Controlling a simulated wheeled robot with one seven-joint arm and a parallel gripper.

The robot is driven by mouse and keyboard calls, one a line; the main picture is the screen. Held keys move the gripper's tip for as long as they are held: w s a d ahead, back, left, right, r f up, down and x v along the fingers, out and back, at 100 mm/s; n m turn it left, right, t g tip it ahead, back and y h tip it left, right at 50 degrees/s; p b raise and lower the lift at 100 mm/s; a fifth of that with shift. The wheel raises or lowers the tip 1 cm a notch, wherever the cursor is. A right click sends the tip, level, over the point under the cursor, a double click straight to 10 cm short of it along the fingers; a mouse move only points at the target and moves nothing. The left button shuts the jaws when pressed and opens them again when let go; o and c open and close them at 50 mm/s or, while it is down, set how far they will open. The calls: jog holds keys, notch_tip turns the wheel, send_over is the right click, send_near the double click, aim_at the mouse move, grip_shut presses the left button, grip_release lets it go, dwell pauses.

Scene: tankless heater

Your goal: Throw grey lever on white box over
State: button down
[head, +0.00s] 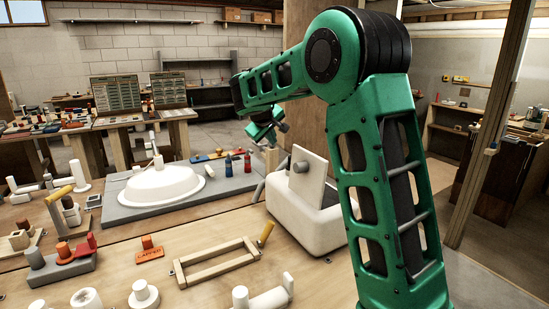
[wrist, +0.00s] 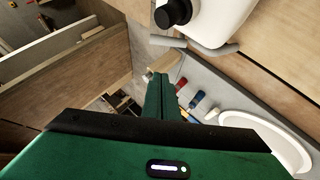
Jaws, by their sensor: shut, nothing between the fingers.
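The white box (head: 305,222) stands on the bench right of centre, with an upright pale plate (head: 312,180) and a grey knob (head: 300,167) on it. A bent grey bar (head: 258,190) shows at its left side and looks like the lever. In the wrist view the white box (wrist: 222,22) is at the top, with a dark round knob (wrist: 174,12) and the grey bar (wrist: 212,48) along its edge. My gripper (head: 268,133) is shut and empty, above and behind the box, apart from it. Its fingertips (wrist: 160,78) sit below the bar in the wrist view.
A white basin (head: 162,186) lies on a grey board left of the box. A wooden frame (head: 215,262) and several small fittings cover the front bench. A wooden post (head: 490,130) rises at right.

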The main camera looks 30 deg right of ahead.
send_over(282, 166)
jog(key=f, duration=0.8)
jog(key=shift+a+f, duration=0.25)
jog(key=shift+d+f, duration=0.3)
jog(key=shift+f, duration=0.15)
